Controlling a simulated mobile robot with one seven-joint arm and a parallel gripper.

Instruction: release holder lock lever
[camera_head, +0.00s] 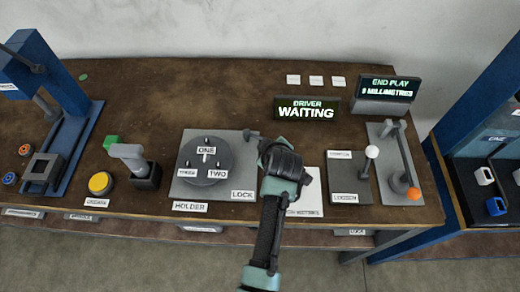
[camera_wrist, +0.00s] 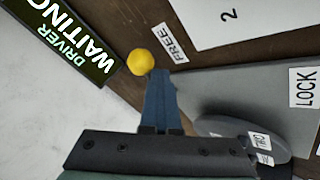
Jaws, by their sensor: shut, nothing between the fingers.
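The holder (camera_head: 184,186) is a grey plate with a round disc marked ONE and TWO, and a LOCK label (camera_head: 243,195) at its front right corner. My gripper (camera_head: 268,150) is over the plate's right edge and hides part of it. In the wrist view my shut, empty fingers (camera_wrist: 160,74) end beside a yellow ball (camera_wrist: 141,62), seemingly the lever's knob, near the FREE label (camera_wrist: 172,43). The LOCK label (camera_wrist: 303,87) lies farther right. The lever's arm is mostly hidden; I cannot tell whether the fingers touch the ball.
The driver sign (camera_head: 306,109) reads WAITING behind my gripper. A white-knobbed lever (camera_head: 371,152) and an orange-knobbed device (camera_head: 413,193) stand to the right. A yellow button (camera_head: 100,183) and a blue press (camera_head: 75,92) are at left. The table's back middle is clear.

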